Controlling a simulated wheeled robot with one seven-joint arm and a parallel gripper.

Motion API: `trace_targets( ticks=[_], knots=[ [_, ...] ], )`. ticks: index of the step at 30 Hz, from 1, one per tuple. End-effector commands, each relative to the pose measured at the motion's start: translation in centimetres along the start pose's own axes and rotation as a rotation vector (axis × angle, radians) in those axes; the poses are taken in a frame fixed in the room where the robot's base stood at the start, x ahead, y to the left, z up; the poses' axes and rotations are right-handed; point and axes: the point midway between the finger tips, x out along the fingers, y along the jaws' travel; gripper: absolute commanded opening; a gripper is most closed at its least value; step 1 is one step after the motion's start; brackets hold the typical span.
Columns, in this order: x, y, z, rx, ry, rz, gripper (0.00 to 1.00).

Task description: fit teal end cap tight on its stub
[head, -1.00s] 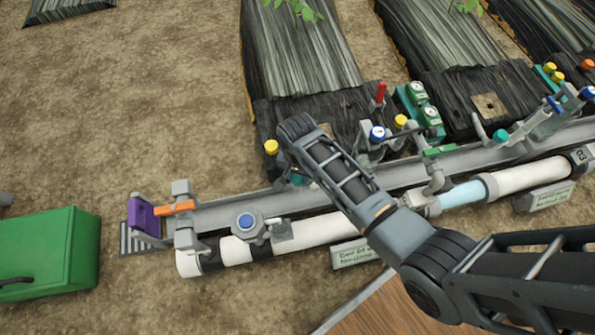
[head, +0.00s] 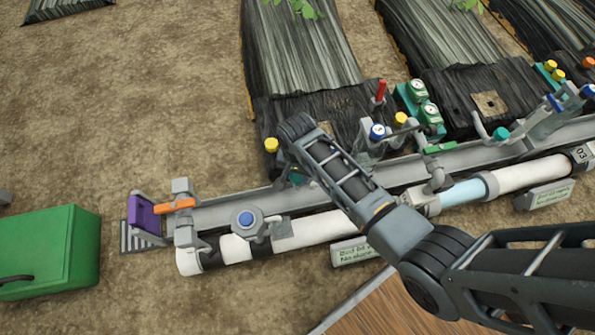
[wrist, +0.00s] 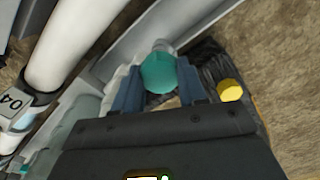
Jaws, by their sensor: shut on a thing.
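The teal end cap (wrist: 158,73) is between the two blue-grey fingers of my gripper (wrist: 160,85) in the wrist view. My gripper is shut on it. A grey stub (wrist: 162,45) shows just beyond the cap, in line with it; the cap hides where they meet, so I cannot tell how far it is on. In the head view my arm covers most of this spot, and only a small bit of teal (head: 296,176) shows beside my wrist. Another teal cap (head: 500,133) sits farther right on the skid.
A yellow cap (wrist: 230,90) stands close to the right of my gripper; it also shows in the head view (head: 271,146). The grey rail (head: 240,209) and white pipe (head: 310,230) run alongside. A green box (head: 50,250) stands at the left on bare soil.

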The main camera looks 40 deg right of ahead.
Motion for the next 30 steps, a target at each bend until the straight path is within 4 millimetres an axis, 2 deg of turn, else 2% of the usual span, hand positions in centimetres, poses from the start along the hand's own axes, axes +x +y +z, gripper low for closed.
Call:
trace_targets(
  ticks=[30],
  knots=[
    [1.1, 0.0, 0.0, 0.0, 0.0, 0.0, 0.13]
  ],
)
